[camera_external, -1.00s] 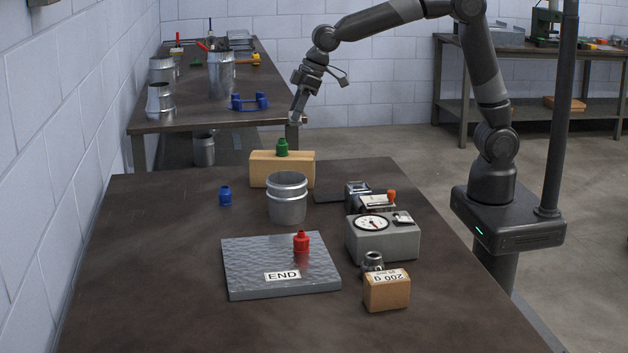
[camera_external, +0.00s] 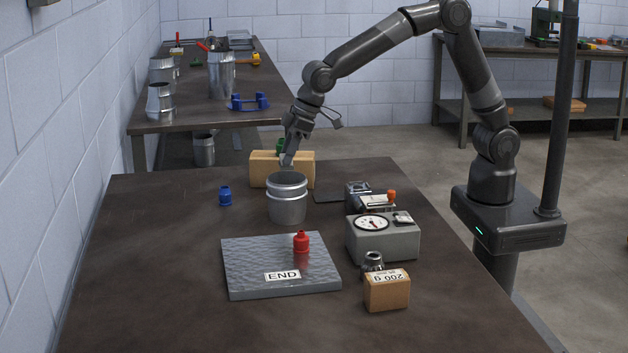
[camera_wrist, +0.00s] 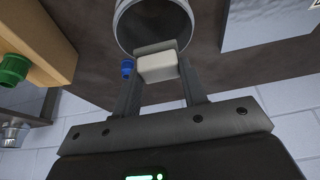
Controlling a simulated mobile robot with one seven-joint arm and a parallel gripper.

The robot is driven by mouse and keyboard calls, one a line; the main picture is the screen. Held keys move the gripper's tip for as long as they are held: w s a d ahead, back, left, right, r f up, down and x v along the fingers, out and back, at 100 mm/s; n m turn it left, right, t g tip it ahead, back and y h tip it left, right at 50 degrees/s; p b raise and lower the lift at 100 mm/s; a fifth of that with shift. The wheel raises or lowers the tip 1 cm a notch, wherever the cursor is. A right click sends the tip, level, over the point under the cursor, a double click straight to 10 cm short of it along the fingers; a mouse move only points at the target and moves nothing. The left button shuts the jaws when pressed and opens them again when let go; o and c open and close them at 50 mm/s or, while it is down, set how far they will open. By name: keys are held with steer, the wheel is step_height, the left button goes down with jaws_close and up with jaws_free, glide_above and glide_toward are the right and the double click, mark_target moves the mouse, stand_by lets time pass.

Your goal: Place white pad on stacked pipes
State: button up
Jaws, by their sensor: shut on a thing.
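The stacked pipes (camera_external: 287,203) are a shiny metal cylinder standing upright on the near table, with a ridge below the open top rim. In the wrist view their round open end (camera_wrist: 126,22) shows at the top. My gripper (camera_external: 287,162) is just above and behind the pipe rim, pointing down. In the wrist view my gripper (camera_wrist: 160,78) is shut on the white pad (camera_wrist: 158,67), a small pale block between the fingers. The pad appears close to the pipe opening; I cannot tell whether they touch. The pad is not clear in the external view.
A wooden block (camera_external: 265,170) with a green bottle stands just behind the pipes. A blue bottle (camera_external: 225,197) is left. A metal plate (camera_external: 250,262) with a red bottle lies in front. A dial box (camera_external: 385,240) and a 200 g box (camera_external: 386,292) are right.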

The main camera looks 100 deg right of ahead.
steer(key=shift+f, duration=1.3)
steer(key=shift+f, duration=0.1)
steer(key=o, duration=1)
steer(key=shift+c, duration=0.2)
steer(key=s+d+r, duration=0.3)
steer(key=s+r, duration=1)
steer(key=r, duration=0.2)
steer(key=s+d+f, duration=0.1)
steer(key=s+d, duration=0.1)
steer(key=s, duration=1.1)
steer(key=s+d+f+t, duration=0.1)
steer(key=s+d+f, duration=0.1)
steer(key=s, duration=1.1)
